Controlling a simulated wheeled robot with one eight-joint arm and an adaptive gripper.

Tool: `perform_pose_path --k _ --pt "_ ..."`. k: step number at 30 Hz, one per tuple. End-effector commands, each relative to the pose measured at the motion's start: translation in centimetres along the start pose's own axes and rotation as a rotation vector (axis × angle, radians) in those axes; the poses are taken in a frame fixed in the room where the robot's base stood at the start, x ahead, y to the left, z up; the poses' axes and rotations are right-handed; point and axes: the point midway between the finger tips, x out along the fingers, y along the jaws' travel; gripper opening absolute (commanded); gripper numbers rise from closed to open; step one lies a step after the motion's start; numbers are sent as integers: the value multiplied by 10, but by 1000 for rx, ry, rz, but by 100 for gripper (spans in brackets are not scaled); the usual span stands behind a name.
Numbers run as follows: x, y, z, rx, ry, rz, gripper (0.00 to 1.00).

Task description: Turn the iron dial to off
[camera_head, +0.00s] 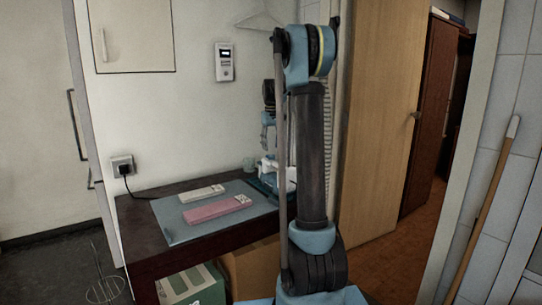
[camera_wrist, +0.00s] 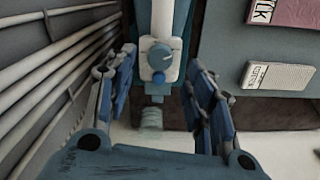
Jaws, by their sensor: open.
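The iron (camera_head: 268,168) is white and blue and stands at the right end of the table, partly hidden behind my arm. My gripper (camera_head: 268,128) hangs above the iron in the head view. Its two blue fingers are apart, one on each side of the dial, and hold nothing. I cannot tell whether they touch the iron.
A pink box (camera_head: 217,209) and a white box (camera_head: 202,193) lie on the grey mat (camera_head: 172,222) on the dark table (camera_head: 140,240). White pipes (camera_wrist: 60,50) run along the left in the wrist view.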

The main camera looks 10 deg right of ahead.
Motion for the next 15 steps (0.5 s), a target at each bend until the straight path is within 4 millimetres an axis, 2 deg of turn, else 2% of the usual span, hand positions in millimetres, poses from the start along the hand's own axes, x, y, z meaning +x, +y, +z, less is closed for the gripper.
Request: perform_pose_path --k 6,15 --pt "31 0 0 0 0 0 48" --pt "44 0 0 0 0 0 48"
